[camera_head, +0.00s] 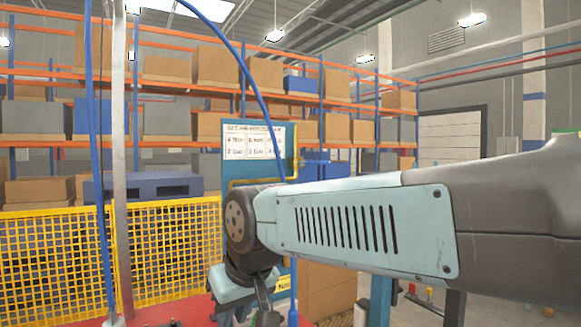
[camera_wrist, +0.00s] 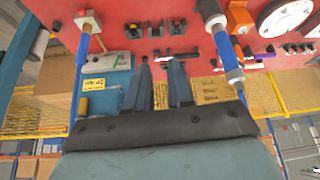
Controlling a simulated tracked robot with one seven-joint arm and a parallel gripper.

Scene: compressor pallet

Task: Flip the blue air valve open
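My gripper (camera_wrist: 161,68) shows in the wrist view with its two dark fingers apart and nothing visible between them. It points toward a red surface (camera_wrist: 150,45) that carries several small fittings. A blue and white tube (camera_wrist: 226,52) stands to the right of the fingers, and a thinner blue tube (camera_wrist: 82,47) runs from a pale box with a red knob (camera_wrist: 87,19) on the left. I cannot tell which blue part is the air valve. No finger visibly touches a blue part. In the head view my arm hides much of the work area.
A yellow mesh fence (camera_head: 170,240) and loaded racks (camera_head: 220,72) stand behind. Blue hoses hang in the head view, one (camera_head: 262,100) arching down to my arm. A pale post (camera_head: 119,150) stands at left. A round white dial (camera_wrist: 287,17) sits at upper right in the wrist view.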

